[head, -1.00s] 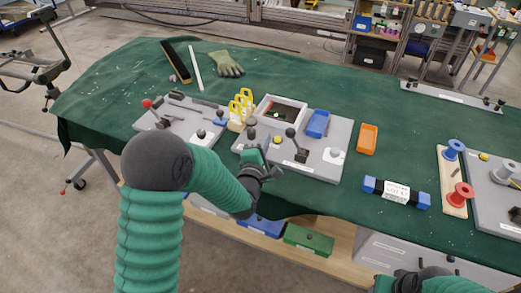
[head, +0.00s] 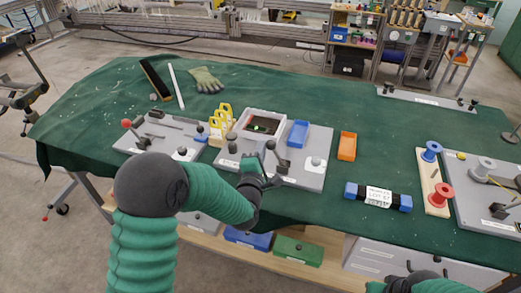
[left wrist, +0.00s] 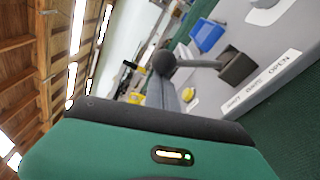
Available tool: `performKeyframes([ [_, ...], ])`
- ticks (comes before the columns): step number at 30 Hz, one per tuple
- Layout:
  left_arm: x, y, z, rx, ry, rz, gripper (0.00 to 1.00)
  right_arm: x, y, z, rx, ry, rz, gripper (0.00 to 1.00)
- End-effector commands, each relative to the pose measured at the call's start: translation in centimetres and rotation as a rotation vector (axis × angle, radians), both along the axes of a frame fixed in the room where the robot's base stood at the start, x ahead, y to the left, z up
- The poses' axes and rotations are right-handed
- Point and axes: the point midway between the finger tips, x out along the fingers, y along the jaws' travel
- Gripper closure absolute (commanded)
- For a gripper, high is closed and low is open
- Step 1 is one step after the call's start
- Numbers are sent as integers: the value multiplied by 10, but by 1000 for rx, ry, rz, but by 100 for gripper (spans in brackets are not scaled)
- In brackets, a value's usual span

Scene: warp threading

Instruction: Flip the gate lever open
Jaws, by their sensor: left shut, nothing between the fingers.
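The gate lever (head: 271,145) is a dark stick with a ball knob on a grey base plate (head: 312,178). It leans to the left in the head view. My left gripper (head: 262,166) is shut and empty, just left of the lever and low over the plate. Its grey finger (left wrist: 163,95) is close to the knob in the wrist view; I cannot tell whether they touch.
Yellow-handled tools (head: 221,122), a white-rimmed box (head: 262,113) and a blue tray (head: 298,132) stand around the lever. Another plate (head: 160,138) with a red knob lies left. An orange tray (head: 347,146) is right. Green cloth behind is mostly clear.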

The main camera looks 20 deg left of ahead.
Motion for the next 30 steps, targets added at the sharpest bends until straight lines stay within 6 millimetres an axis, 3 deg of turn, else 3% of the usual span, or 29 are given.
performKeyframes([
  [8,0,-14,9,140,-8,-5,100,0,0,-7,0,0,0,64],
  [30,-3,-77,26,806,-29,-6,100,0,0,-40,0,0,0,64],
])
